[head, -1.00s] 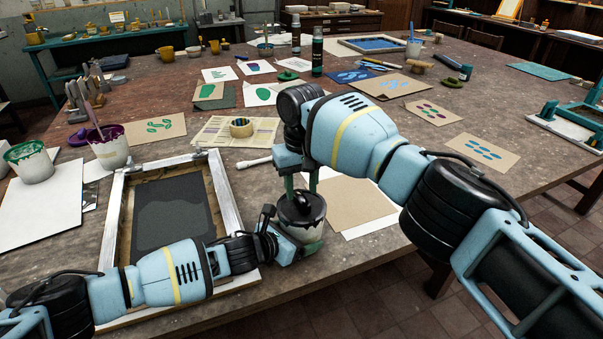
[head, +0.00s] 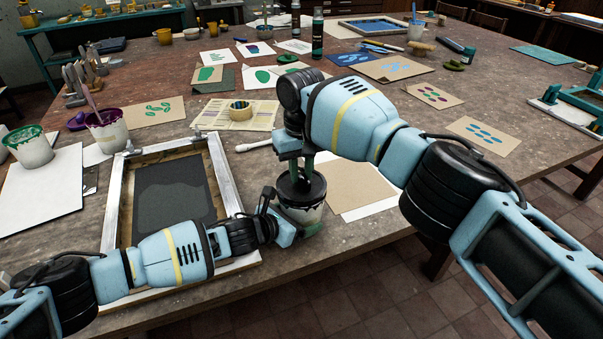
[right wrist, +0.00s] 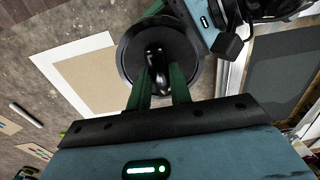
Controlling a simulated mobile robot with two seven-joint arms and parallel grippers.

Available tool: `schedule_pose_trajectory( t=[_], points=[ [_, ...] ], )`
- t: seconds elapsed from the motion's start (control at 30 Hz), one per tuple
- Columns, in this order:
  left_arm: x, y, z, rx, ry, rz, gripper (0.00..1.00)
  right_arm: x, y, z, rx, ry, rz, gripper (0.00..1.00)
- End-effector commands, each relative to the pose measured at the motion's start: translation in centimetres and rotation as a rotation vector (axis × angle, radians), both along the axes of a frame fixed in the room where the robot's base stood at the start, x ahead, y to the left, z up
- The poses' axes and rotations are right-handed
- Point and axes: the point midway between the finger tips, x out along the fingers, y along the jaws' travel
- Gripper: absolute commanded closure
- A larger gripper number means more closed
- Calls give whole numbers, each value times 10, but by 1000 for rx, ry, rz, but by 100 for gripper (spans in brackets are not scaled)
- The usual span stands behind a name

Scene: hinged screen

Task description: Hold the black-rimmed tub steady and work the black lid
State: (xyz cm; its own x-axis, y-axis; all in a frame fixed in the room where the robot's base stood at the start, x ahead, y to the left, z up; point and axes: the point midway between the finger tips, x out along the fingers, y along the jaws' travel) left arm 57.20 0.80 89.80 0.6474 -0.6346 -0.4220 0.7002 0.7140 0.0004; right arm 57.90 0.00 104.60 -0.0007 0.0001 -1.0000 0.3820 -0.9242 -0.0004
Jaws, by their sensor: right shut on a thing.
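The black-rimmed tub (head: 302,214) is pale with dark drips and stands near the table's front edge. The round black lid (head: 301,190) is at its top; I cannot tell whether it is fully seated. My right gripper (head: 301,170) comes down from above, shut on the lid's knob. In the right wrist view its green fingers (right wrist: 158,88) hold the black knob (right wrist: 157,58) over the lid (right wrist: 130,52), which hides most of the tub. My left gripper (head: 294,232) is low at the tub's near side, one green finger against it; its other finger is hidden.
A framed screen (head: 222,175) lies left of the tub, beneath my left arm. Brown and white sheets (head: 362,187) lie right of it. Paint pots (head: 106,133) stand at the left.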

Motion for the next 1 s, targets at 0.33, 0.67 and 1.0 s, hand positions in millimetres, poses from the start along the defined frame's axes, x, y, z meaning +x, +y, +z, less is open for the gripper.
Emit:
schedule_pose_trajectory(
  t=[0.33,0.67,1.0],
  points=[
    [-1,1,-4,4,5,1,50,0,0,17,0,0,0,100],
    [-1,1,-4,4,5,1,50,0,0,34,0,0,-1,100],
    [-1,1,-4,4,5,1,50,0,0,47,0,1,-1,100]
  ],
)
